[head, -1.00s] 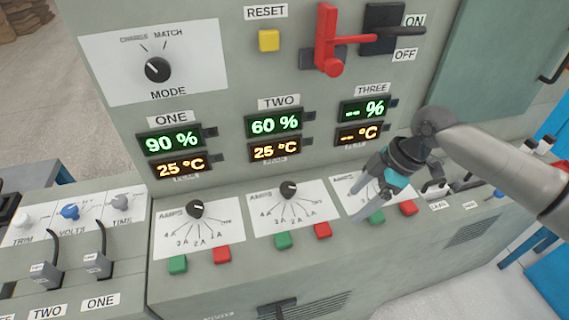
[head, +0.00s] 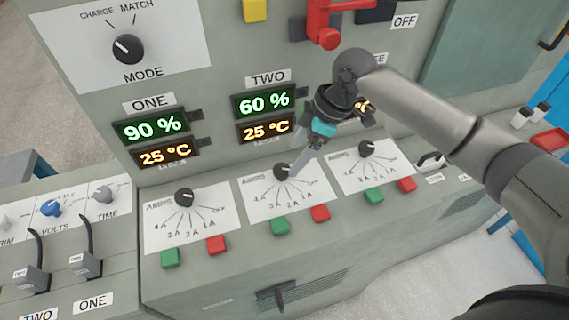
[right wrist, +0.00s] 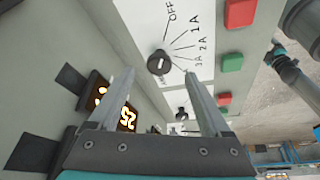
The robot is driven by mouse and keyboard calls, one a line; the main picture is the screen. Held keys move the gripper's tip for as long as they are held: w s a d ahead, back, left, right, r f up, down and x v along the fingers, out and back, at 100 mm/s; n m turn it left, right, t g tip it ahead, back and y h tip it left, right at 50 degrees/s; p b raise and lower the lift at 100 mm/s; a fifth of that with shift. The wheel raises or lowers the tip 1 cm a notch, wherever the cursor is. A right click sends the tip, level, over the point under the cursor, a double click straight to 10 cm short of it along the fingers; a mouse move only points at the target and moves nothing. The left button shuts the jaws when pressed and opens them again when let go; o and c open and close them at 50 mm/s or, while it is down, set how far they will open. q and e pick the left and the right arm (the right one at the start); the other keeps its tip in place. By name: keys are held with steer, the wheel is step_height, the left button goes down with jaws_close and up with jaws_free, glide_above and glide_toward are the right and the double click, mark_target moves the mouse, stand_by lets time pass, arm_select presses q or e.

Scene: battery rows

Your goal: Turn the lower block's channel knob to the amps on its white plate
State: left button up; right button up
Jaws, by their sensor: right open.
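The lower block's sloped face has three white plates, each with a black channel knob and amp marks. These are the left knob (head: 184,197), the middle knob (head: 282,171) under TWO and the right knob (head: 367,148). My right gripper (head: 300,172) is open, its fingers pointing down at the middle knob. In the right wrist view a knob (right wrist: 158,62) shows between the fingertips (right wrist: 155,74), with OFF, 1A, 2A and 3A on its plate; contact cannot be told. Another knob (right wrist: 181,114) lies beyond. My left gripper is not in view.
Green buttons (head: 279,226) and red buttons (head: 320,213) sit just below the plates. Above are the displays reading 60 % (head: 263,102) and 25 °C (head: 266,129), the MODE knob (head: 127,48) and a red lever (head: 325,25). Small levers (head: 88,262) stand at left.

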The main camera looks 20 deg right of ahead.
mark_target(282, 169)
steer(key=shift+a+b+x, duration=0.15)
steer(key=shift+b+x, duration=0.15)
steer(key=shift+x, duration=1.05)
steer(key=shift+a+b+x, duration=0.2)
steer(key=shift+b+x, duration=0.05)
steer(key=shift+x, duration=1.1)
steer(key=shift+w+r, duration=0.15)
steer(key=shift+c, duration=0.2)
jaws_close()
